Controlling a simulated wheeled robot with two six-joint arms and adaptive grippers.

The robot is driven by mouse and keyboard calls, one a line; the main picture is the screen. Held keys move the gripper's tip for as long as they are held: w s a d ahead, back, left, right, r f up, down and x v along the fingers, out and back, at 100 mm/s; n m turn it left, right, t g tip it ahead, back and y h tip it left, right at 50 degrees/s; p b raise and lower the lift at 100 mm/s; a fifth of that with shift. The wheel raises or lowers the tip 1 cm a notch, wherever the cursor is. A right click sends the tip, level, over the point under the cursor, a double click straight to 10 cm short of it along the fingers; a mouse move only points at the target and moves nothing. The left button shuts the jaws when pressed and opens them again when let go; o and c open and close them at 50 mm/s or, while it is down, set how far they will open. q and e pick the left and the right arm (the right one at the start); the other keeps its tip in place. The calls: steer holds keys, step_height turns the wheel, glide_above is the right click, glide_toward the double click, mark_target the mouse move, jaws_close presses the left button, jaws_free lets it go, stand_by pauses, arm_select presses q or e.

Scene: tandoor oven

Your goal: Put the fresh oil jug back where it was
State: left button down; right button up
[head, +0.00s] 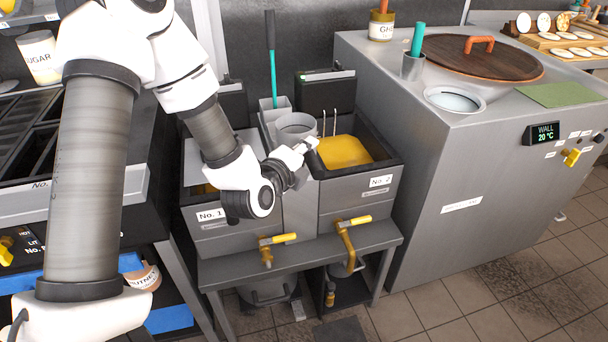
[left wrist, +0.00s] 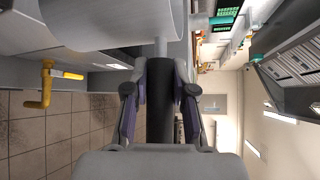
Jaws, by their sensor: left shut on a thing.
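A grey round open-topped vessel, which looks like the fresh oil jug (head: 297,122), is upright above the middle section between the two fryer wells. I cannot tell whether it rests on the surface or hangs just above it. My left gripper (head: 303,150) is at its near side. In the left wrist view the fingers of my left gripper (left wrist: 158,103) are shut on a dark upright bar, which looks like the jug's handle (left wrist: 160,125). The grey body above it (left wrist: 100,22) fills the upper left. The gripper hides the jug's lower part. My right gripper is not in view.
Fryer No. 2 (head: 381,181) holds yellow oil; fryer No. 1 (head: 209,216) is partly behind my arm. Yellow-handled taps (head: 350,222) stick out in front. A teal-handled tool (head: 271,70) stands behind the jug. The steel tandoor counter (head: 450,165) stands right. Tiled floor is free in front.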

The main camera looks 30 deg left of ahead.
arm_select(q)
steer(key=w+a+f, duration=0.1)
steer(key=f, duration=0.1)
steer(key=w+a+f, duration=0.2)
steer(key=shift+w, duration=0.3)
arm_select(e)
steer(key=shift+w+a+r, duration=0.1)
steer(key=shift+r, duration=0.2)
arm_select(q)
steer(key=c, duration=1)
jaws_free()
steer(key=shift+o, duration=0.2)
